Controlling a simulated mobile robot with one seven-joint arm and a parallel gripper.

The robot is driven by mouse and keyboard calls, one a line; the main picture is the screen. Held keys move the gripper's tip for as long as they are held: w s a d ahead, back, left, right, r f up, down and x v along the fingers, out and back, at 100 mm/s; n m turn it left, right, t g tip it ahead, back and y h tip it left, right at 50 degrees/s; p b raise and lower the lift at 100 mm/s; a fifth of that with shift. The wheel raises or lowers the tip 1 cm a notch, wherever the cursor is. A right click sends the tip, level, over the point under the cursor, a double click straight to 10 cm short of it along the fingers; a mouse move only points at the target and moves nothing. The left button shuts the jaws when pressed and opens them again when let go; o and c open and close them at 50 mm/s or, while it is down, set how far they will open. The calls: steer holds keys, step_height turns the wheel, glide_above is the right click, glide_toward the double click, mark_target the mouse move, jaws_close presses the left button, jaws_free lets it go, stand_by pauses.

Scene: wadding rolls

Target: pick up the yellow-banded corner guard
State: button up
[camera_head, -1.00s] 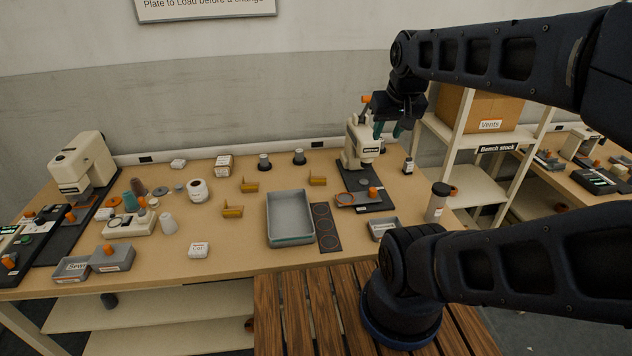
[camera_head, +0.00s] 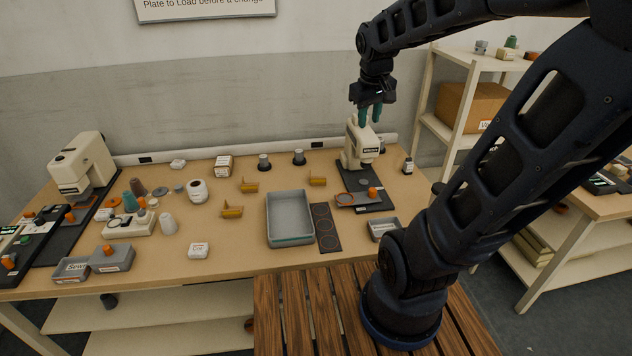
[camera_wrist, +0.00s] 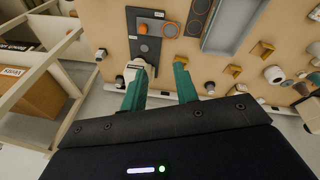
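Three small ochre-orange angled pieces that look like corner guards lie on the bench in the head view: one behind the grey tray (camera_head: 317,181), one further left (camera_head: 249,186), and one nearer the front (camera_head: 232,212). I cannot make out a yellow band on any of them. Similar pieces show in the wrist view, right of my fingers (camera_wrist: 262,51). My gripper (camera_head: 369,114) is open and empty, fingers pointing down, high above the back right of the bench by the cream press (camera_head: 360,147). Its two teal fingers stand apart in the wrist view (camera_wrist: 160,75).
A grey tray (camera_head: 290,218) lies mid-bench beside a dark strip with rings (camera_head: 326,228). Two dark spools stand at the back (camera_head: 264,162). A shelf with a carton (camera_head: 467,105) stands right. Free bench surface surrounds the angled pieces.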

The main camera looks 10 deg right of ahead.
steer(key=w+a+f+n+g+h, duration=0.1)
steer(key=w+a+f+n, duration=0.35)
steer(key=w+f, duration=0.5)
steer(key=w+a+f+n+g+h, duration=0.2)
steer(key=w+a+f+n, duration=0.4)
steer(key=w, duration=0.6)
steer(key=w+f, duration=0.1)
steer(key=f, duration=0.4)
steer(key=w+f+n, duration=0.1)
steer(key=w+f, duration=0.1)
steer(key=f, duration=0.4)
steer(key=w+f+n, duration=0.1)
steer(key=f, duration=0.5)
steer(key=shift+w+a+h, duration=0.3)
steer(key=shift+w+a, duration=0.05)
steer(key=shift+a+x, duration=0.2)
steer(key=shift+x, duration=1.1)
steer(key=shift+a+x, duration=0.2)
steer(key=shift+x, duration=1.15)
steer(key=shift+s+f, duration=0.1)
jaws_close()
